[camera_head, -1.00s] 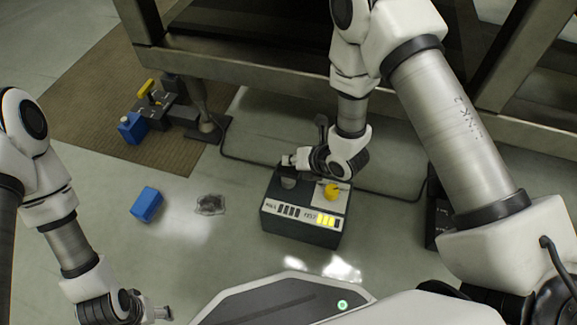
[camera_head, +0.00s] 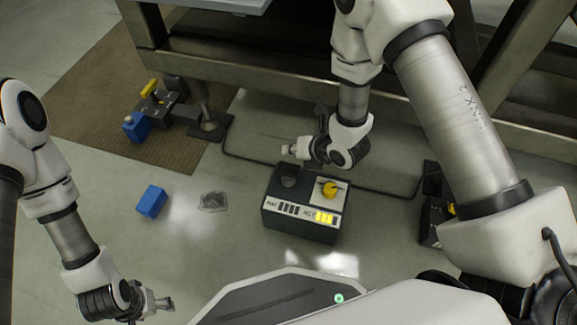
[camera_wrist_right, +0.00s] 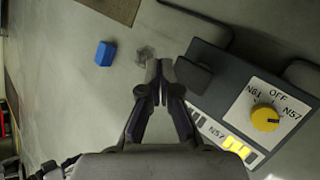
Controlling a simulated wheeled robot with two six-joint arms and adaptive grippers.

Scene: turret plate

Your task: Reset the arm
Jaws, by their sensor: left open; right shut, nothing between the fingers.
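My right gripper (camera_head: 292,150) is shut and empty, just above and behind the control box (camera_head: 300,231) in the head view. The box has a yellow knob (camera_head: 330,188), also seen in the right wrist view (camera_wrist_right: 265,118), amid marks OFF, N61 and N57. Lit yellow bars show on the box's front. My left gripper (camera_head: 168,303) is open and empty low at the left, apart from everything.
A blue block (camera_head: 152,201) and a clear crumpled piece (camera_head: 213,202) lie on the floor left of the box. A dark device with a blue part (camera_head: 137,127) stands on the brown mat (camera_head: 85,105). A metal frame (camera_head: 250,80) crosses behind. Another dark box (camera_head: 432,222) is at right.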

